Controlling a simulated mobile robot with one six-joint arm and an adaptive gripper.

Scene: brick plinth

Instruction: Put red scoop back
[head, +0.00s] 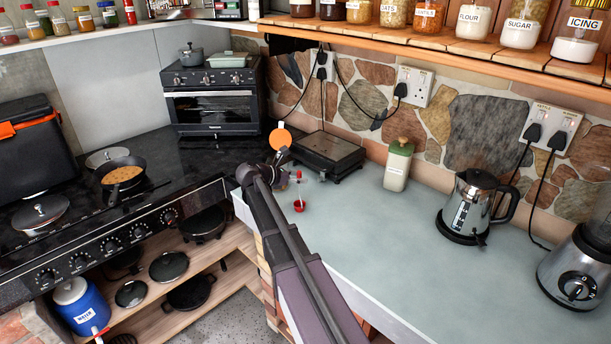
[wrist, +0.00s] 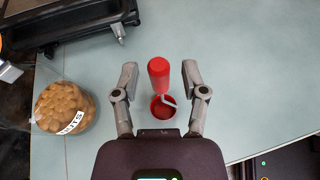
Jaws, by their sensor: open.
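The red scoop (wrist: 164,110) is in the wrist view, with its red handle uppermost and its small red bowl below, joined by a thin pale piece. In the head view the scoop (head: 299,206) shows just right of my arm, over the grey-blue worktop. My gripper (wrist: 160,76) is open, one finger on each side of the scoop's handle, with a visible gap on both sides. In the head view my gripper (head: 278,160) is small and partly hidden by my own arm. No holder for the scoop can be made out.
A jar of nuts (wrist: 65,107) stands left of my gripper in the wrist view. The worktop's front (head: 390,260) is clear.

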